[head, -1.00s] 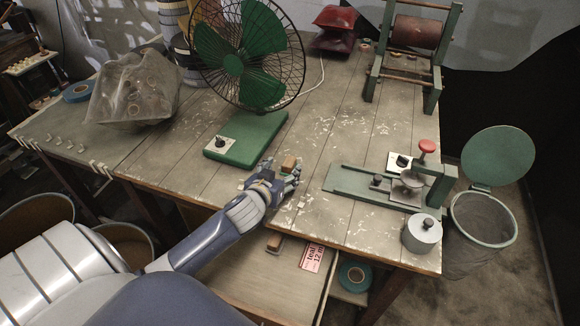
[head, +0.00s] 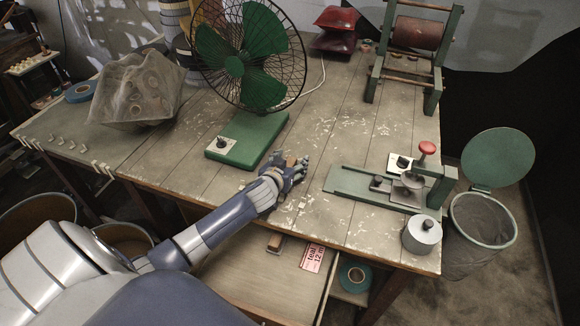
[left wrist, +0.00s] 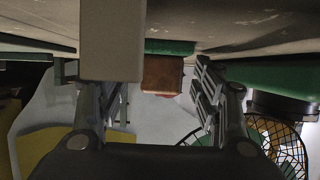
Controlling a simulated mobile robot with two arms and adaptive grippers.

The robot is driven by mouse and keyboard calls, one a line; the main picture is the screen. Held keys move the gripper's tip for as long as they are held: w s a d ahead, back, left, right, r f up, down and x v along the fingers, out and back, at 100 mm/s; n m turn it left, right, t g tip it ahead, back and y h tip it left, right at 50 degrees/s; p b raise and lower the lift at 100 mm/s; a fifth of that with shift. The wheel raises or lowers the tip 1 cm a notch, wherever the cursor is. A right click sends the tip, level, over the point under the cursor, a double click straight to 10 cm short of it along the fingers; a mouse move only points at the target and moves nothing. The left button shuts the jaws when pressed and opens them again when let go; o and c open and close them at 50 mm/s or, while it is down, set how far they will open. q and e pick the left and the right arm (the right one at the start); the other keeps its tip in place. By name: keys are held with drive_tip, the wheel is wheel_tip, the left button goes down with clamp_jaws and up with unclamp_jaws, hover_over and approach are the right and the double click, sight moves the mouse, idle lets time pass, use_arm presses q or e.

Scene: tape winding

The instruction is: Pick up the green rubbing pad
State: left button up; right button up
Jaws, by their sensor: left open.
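The green rubbing pad shows in the left wrist view as a brown wooden block (left wrist: 162,74) with a green layer (left wrist: 170,47) against the tabletop; that view looks upside down. In the head view only a bit of its brown wood (head: 290,158) shows beside my left gripper (head: 297,172). In the left wrist view my left gripper (left wrist: 160,98) is open, with one finger on each side of the block. A gap shows between the block and the right-hand finger; I cannot tell whether either finger touches it. My right gripper is not in view.
A green fan (head: 248,140) stands behind my gripper. A green clamp fixture (head: 355,185) and a grey canister (head: 422,234) are to the right. An open drawer (head: 240,285) below the table edge holds another brown-topped block (head: 275,242). Bare tabletop lies around the gripper.

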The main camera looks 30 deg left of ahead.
use_arm(q)
drive_tip(key=c, duration=1.2)
drive_tip(key=shift+o, duration=0.2)
drive_tip(key=shift+r, duration=0.1)
